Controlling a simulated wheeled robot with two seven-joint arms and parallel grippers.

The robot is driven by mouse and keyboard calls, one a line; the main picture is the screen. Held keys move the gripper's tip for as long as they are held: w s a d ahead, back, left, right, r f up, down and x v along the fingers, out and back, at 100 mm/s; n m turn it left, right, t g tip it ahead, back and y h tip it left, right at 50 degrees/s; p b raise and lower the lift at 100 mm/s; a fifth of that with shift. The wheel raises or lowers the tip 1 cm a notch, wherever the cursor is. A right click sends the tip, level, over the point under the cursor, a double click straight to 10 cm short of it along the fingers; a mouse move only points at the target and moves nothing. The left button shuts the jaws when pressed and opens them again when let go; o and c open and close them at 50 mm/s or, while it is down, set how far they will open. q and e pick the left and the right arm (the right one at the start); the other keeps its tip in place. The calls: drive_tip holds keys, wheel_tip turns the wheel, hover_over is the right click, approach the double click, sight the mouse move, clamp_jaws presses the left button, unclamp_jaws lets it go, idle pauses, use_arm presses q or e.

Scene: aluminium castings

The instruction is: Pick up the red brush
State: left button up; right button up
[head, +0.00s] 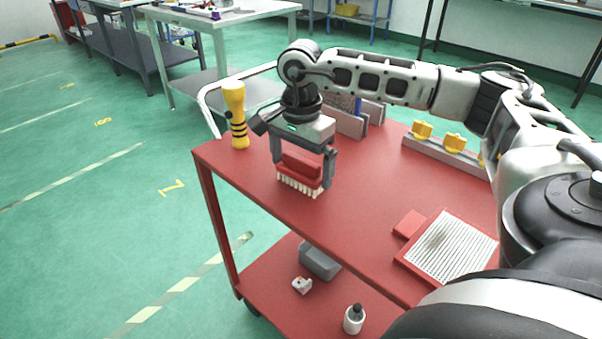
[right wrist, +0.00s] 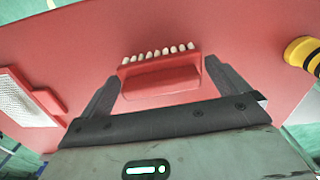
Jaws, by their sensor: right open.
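The red brush (head: 302,169) with pale bristles is at the far left part of the red cart top, bristles toward the front edge. My right gripper (head: 305,172) is over it with one finger on each side. In the right wrist view the brush (right wrist: 160,80) lies between the two open fingers of the gripper (right wrist: 162,90). Small gaps seem to show beside it; I cannot tell whether a finger touches it. My left gripper is not in view.
A yellow and black tool (head: 235,115) stands at the cart's left corner. Grey plates (head: 348,122) stand behind the gripper. A grey rail with yellow knobs (head: 454,142) and a red-framed ribbed plate (head: 453,246) are to the right. The middle of the red top (head: 365,195) is clear.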

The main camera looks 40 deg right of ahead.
drive_tip(key=shift+f, duration=0.6)
drive_tip(key=c, duration=0.7)
drive_tip(key=shift+r, duration=0.1)
drive_tip(key=shift+r, duration=0.6)
drive_tip(key=s+a+r, duration=0.3)
drive_tip(key=r, duration=0.1)
drive_tip(key=s+a+r, duration=0.6)
drive_tip(key=a+r, duration=0.1)
drive_tip(key=shift+s+a+r, duration=0.1)
drive_tip(key=shift+s+r, duration=0.2)
drive_tip(key=shift+r, duration=0.05)
